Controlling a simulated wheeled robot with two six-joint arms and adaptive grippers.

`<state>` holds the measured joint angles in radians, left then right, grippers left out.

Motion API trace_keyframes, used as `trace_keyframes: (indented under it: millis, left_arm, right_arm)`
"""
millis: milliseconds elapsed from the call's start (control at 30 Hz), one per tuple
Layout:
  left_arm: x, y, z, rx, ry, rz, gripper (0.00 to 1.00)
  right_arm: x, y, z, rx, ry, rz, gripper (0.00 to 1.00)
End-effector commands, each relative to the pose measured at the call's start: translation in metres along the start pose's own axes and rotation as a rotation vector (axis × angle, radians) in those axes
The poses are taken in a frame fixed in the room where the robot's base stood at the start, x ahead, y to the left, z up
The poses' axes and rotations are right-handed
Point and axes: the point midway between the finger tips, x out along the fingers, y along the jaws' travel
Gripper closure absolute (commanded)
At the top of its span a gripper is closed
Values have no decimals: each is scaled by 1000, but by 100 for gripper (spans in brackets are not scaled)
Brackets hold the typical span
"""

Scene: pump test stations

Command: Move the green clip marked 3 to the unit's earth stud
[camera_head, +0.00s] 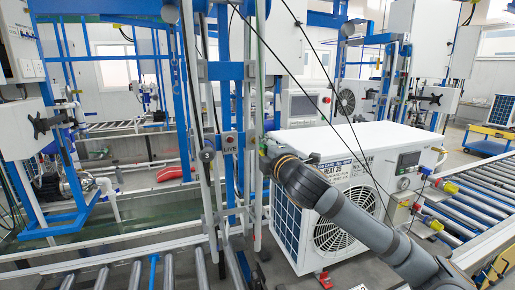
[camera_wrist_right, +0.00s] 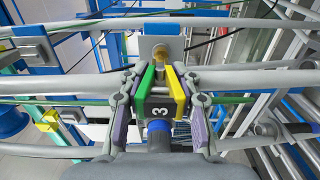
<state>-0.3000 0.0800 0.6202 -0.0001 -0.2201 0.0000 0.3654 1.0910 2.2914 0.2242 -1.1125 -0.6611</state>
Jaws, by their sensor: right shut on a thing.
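The green clip marked 3 (camera_wrist_right: 158,112) is between the fingers of my right gripper (camera_wrist_right: 162,88) in the right wrist view. It has green and yellow sides and a dark body with a white 3. My right gripper is shut on it. Just beyond its jaws is a brass-coloured stud on a grey plate (camera_wrist_right: 160,46); I cannot tell whether they touch. In the head view, my right gripper (camera_head: 268,152) is beside the upright posts, and the clip is not clear there. The white unit (camera_head: 345,137) stands behind my right arm. I cannot make out its earth stud. My left gripper is not in view.
A post with a "LIVE" label (camera_head: 229,152) and a round 3 marker (camera_head: 207,154) stand close to my right gripper. Dark cables hang across the unit. Coloured connectors (camera_head: 418,206) are at its right side. Roller conveyors (camera_head: 478,190) flank the unit.

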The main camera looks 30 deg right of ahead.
Motion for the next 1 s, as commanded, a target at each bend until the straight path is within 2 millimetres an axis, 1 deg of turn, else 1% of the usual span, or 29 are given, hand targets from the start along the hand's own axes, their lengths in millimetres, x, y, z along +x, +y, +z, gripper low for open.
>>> trace_keyframes:
  millis: [33,300,900,1000]
  left_arm:
    - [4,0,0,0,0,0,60]
    - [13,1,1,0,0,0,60]
    - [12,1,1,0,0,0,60]
    - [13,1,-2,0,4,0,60]
  right_arm:
    - [-2,-2,0,-2,0,1,100]
    - [-10,-2,0,-3,-2,-1,100]
    - [-10,-1,0,-2,-2,-2,100]
    - [-10,-1,0,-2,-2,-2,100]
